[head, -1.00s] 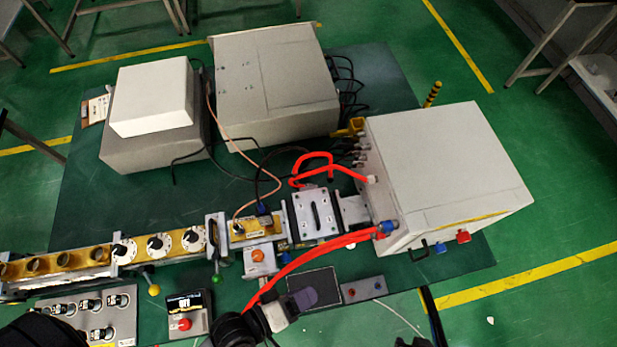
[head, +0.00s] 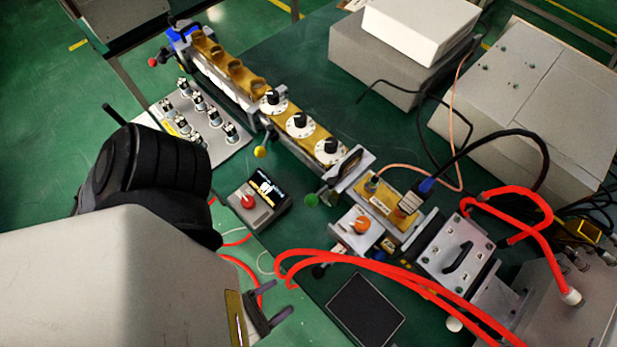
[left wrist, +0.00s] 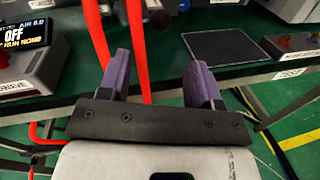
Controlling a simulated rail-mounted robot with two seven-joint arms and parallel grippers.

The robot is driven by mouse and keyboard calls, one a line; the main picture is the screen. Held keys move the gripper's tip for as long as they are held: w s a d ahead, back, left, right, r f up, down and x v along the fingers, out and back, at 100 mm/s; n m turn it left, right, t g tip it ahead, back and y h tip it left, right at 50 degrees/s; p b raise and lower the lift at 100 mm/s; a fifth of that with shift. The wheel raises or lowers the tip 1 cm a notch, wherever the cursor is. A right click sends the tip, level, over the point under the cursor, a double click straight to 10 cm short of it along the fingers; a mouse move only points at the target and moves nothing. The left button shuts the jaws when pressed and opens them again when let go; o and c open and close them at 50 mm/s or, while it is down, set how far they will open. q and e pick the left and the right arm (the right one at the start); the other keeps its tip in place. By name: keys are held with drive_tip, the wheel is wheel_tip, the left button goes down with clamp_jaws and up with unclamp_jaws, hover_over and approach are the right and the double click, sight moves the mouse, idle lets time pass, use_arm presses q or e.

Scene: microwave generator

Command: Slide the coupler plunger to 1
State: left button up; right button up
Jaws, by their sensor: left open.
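I cannot tell for sure which part is the coupler plunger. A long brass-and-grey waveguide line (head: 283,102) crosses the head view. Ball-ended handles stand along its near side: red (head: 152,62), yellow (head: 261,152) and green (head: 311,200). A black ball (head: 318,270) is below the box with the orange knob (head: 361,224); a black ball also shows beyond the fingers in the left wrist view (left wrist: 160,19). My left gripper (head: 272,304) is open and empty at the bottom of the head view. Its purple fingers (left wrist: 160,65) are apart. My right gripper is out of view.
Red hoses (head: 400,272) pass close to my left gripper and appear behind its left finger in the wrist view. A dark flat panel (head: 366,310) lies to its right. A display box (head: 257,200) with a red button reads OFF. Grey cabinets stand behind.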

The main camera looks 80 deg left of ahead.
sight(323, 269)
use_arm(q)
drive_tip(key=x, duration=1.2)
drive_tip(key=shift+w+a, duration=0.15)
drive_tip(key=shift+w, duration=0.2)
clamp_jaws()
